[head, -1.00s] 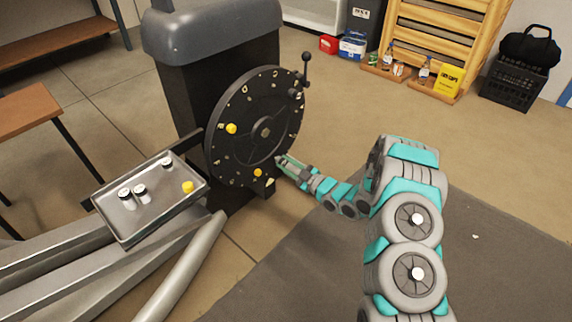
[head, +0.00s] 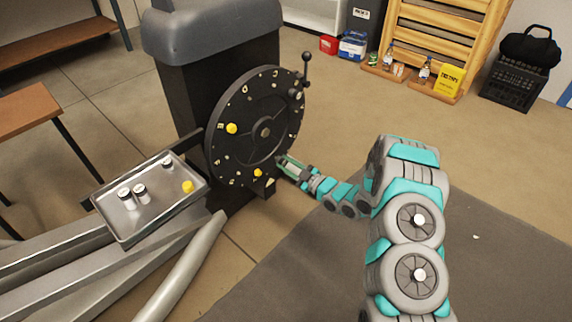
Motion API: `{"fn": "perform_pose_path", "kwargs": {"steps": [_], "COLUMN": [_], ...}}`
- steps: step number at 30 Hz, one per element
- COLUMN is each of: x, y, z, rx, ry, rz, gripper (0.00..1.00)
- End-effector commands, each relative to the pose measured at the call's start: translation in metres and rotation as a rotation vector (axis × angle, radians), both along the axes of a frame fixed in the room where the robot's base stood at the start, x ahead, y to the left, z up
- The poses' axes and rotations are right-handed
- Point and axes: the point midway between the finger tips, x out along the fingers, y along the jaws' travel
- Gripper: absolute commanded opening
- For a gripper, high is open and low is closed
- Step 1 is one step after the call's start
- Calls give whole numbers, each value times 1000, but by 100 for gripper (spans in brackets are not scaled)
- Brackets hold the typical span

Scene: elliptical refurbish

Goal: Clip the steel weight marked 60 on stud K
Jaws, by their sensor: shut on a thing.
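The black flywheel disc (head: 225,107) stands upright on the machine, with small pale letters around its rim. Two yellow pieces sit on its face, one at the upper left (head: 232,128) and one near the bottom (head: 258,173). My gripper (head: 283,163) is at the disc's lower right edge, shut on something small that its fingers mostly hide. I cannot read a mark on it, and I cannot tell which letter is stud K. The tray (head: 150,222) left of the disc holds several silver weights, such as one at its left (head: 126,199), and a yellow piece (head: 188,187).
Silver frame tubes (head: 185,265) run below the tray. A black lever with a ball top (head: 306,68) stands at the disc's upper right. A dark mat (head: 300,260) covers the floor at the lower right. Wooden shelving (head: 440,45) stands at the back.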

Motion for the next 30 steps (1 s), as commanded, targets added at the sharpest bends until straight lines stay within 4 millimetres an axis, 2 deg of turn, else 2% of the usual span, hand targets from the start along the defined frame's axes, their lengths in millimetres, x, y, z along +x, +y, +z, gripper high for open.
{"fn": "perform_pose_path", "kwargs": {"steps": [30], "x": [6], "y": [7], "z": [0], "rx": [-1], "ry": [0], "rz": [1], "gripper": [0]}}
